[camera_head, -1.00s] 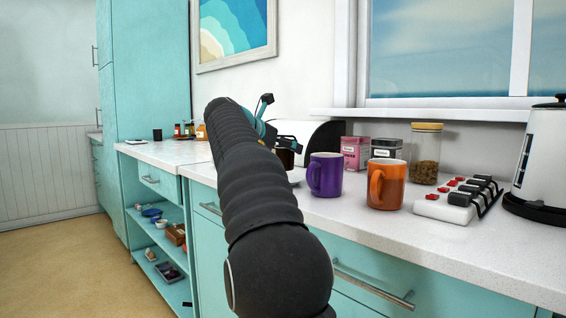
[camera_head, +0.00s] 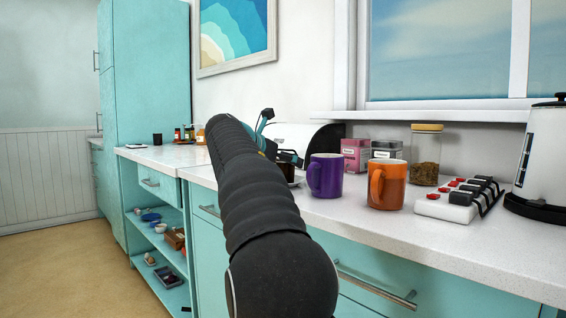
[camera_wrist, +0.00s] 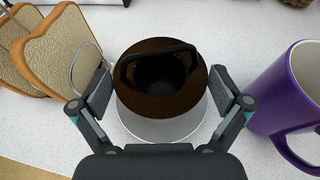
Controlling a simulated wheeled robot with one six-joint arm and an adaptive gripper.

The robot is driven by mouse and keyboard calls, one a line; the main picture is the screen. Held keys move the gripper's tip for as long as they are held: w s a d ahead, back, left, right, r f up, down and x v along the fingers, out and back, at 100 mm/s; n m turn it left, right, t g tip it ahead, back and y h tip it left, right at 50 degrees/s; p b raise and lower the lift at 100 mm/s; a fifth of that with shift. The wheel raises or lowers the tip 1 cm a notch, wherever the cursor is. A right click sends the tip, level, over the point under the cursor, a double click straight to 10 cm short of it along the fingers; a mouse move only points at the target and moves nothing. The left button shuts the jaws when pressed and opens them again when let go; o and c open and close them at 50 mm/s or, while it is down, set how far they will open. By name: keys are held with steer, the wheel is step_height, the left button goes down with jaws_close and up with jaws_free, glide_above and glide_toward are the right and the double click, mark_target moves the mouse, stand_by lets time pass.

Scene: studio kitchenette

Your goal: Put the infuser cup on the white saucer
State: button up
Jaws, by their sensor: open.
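The infuser cup (camera_wrist: 136,100) is dark brown and round, with a black ring-shaped inner part. In the wrist view it sits centrally over the white saucer (camera_wrist: 160,130), whose pale rim shows below it. It appears to stand upright on the saucer, though its base is hidden. My gripper (camera_wrist: 162,92) is open, with one finger on each side of the cup. In the head view the cup (camera_head: 288,172) is mostly hidden behind my arm and gripper.
A purple mug (camera_head: 325,176) stands close at the right, also in the wrist view (camera_wrist: 291,100). Toast slices in a wire rack (camera_wrist: 62,58) are close at the left. An orange mug (camera_head: 386,185), tins, a jar (camera_head: 426,155) and a power strip (camera_head: 458,199) are farther right.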

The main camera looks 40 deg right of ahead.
steer(key=shift+r, duration=0.2)
steer(key=shift+a+r, duration=0.15)
steer(key=shift+a, duration=0.2)
steer(key=p+v, duration=0.1)
steer(key=v, duration=1)
steer(key=shift+s+a, duration=0.15)
steer(key=s+a+f+m+y, duration=0.4)
steer(key=s+a+f+m, duration=0.3)
steer(key=f, duration=0.5)
steer(key=s+a+f+m+t+y, duration=0.1)
steer(key=s+a+f+m+y, duration=0.3)
steer(key=s+a+f+m, duration=0.3)
steer(key=s+a+f+m+t+y, duration=0.1)
steer(key=s+a+f+m+y, duration=0.4)
steer(key=s+a+f, duration=0.6)
step_height(320, 180, down, 7)
steer(key=shift+s+a+r+m, duration=0.25)
steer(key=shift+s+a+m, duration=0.15)
steer(key=shift+s+m, duration=0.6)
